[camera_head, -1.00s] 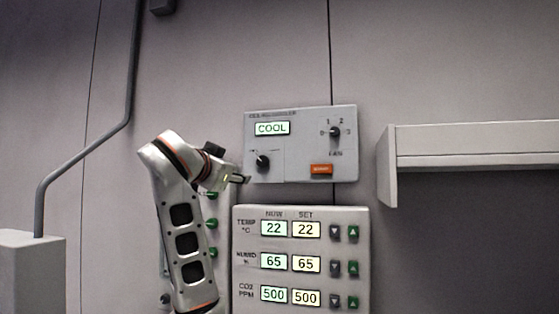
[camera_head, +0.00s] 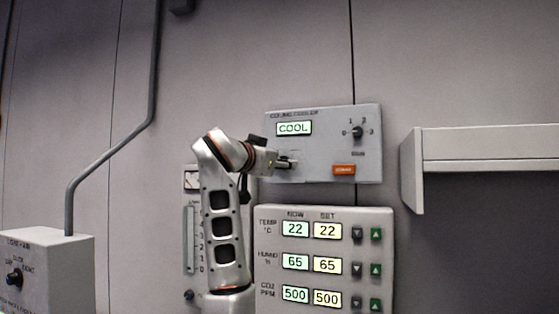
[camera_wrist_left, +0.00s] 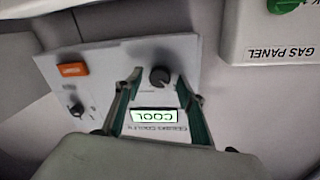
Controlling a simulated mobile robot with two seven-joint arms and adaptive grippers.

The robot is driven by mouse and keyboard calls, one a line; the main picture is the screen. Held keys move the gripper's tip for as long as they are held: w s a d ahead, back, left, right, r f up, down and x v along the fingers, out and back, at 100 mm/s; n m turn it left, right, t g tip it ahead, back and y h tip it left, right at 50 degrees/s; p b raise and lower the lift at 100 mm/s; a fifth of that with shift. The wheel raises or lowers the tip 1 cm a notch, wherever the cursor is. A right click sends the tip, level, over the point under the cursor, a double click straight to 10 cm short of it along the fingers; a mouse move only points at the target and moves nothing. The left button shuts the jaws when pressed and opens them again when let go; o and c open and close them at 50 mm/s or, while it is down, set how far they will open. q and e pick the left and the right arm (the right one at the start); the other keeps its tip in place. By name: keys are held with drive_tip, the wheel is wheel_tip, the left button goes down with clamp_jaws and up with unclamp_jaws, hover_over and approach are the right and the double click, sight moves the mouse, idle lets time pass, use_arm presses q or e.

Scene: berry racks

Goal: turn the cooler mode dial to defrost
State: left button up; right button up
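The ceiling cooler panel (camera_head: 322,172) is a grey box on the wall, and its lit display (camera_head: 294,128) reads COOL. My left gripper (camera_head: 292,163) is at the panel's lower left and hides the mode dial in the head view. In the left wrist view, where the panel looks upside down, the black mode dial (camera_wrist_left: 160,77) shows between the tips of my open left gripper (camera_wrist_left: 159,80). Whether the fingers touch the dial I cannot tell. My right gripper is not in view.
The cooler panel also has a fan dial (camera_head: 357,132) and an orange button (camera_head: 344,170). Below is a panel with temperature, humidity and CO2 readouts (camera_head: 264,250). A gas panel (camera_wrist_left: 280,65) is close by in the wrist view. A shelf (camera_head: 480,148) sticks out at right.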

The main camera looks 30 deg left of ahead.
use_arm(q)
drive_tip(key=c, duration=1.1)
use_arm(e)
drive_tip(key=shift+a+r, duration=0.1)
